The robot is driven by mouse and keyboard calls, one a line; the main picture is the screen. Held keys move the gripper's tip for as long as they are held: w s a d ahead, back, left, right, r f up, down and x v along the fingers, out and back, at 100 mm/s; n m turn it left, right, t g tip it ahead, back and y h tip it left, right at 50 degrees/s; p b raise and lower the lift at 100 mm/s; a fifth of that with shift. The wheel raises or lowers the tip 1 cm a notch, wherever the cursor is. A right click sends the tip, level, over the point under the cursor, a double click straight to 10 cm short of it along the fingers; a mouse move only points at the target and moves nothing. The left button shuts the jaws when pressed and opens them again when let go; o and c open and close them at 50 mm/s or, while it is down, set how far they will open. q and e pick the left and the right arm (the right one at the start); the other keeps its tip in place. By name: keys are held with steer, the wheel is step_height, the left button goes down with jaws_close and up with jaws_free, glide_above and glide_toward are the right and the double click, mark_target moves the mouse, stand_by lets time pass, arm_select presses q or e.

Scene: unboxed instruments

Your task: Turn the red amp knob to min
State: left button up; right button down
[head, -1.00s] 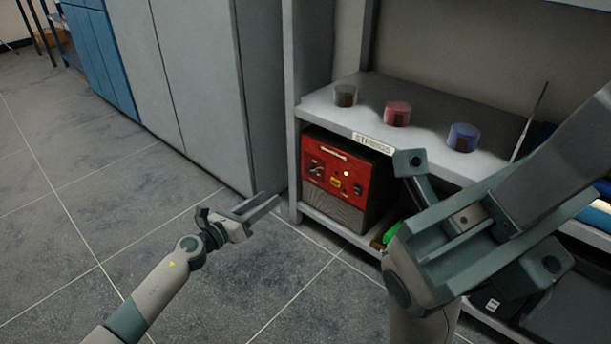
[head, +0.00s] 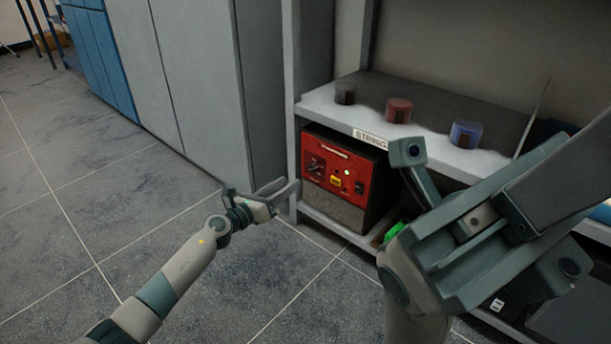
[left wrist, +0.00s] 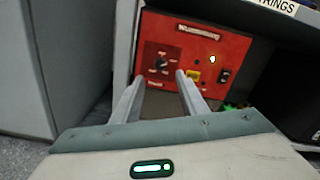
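The red amp (head: 340,178) stands on the lower shelf, with its red panel facing out. Its dark knob (head: 317,164) is at the panel's left side and also shows in the left wrist view (left wrist: 161,63), ringed by small pale marks. The knob's exact pointing direction is too small to tell.
Tubs, black (head: 345,93), red (head: 398,111) and blue (head: 465,134), stand on the shelf (head: 330,104) above the amp. The shelf post (head: 291,120) is just left of the amp. My right arm fills the right foreground. The floor (head: 200,270) is clear.

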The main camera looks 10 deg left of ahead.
mark_target(310, 168)
arm_select(q)
steer(key=b+x, duration=0.3)
steer(key=x, duration=0.5)
steer(key=shift+w, duration=0.1)
steer(key=shift+w+d+b, duration=0.3)
steer(key=shift+w+b, duration=0.05)
steer(key=shift+w, duration=0.1)
steer(key=shift+r, duration=0.1)
jaws_close()
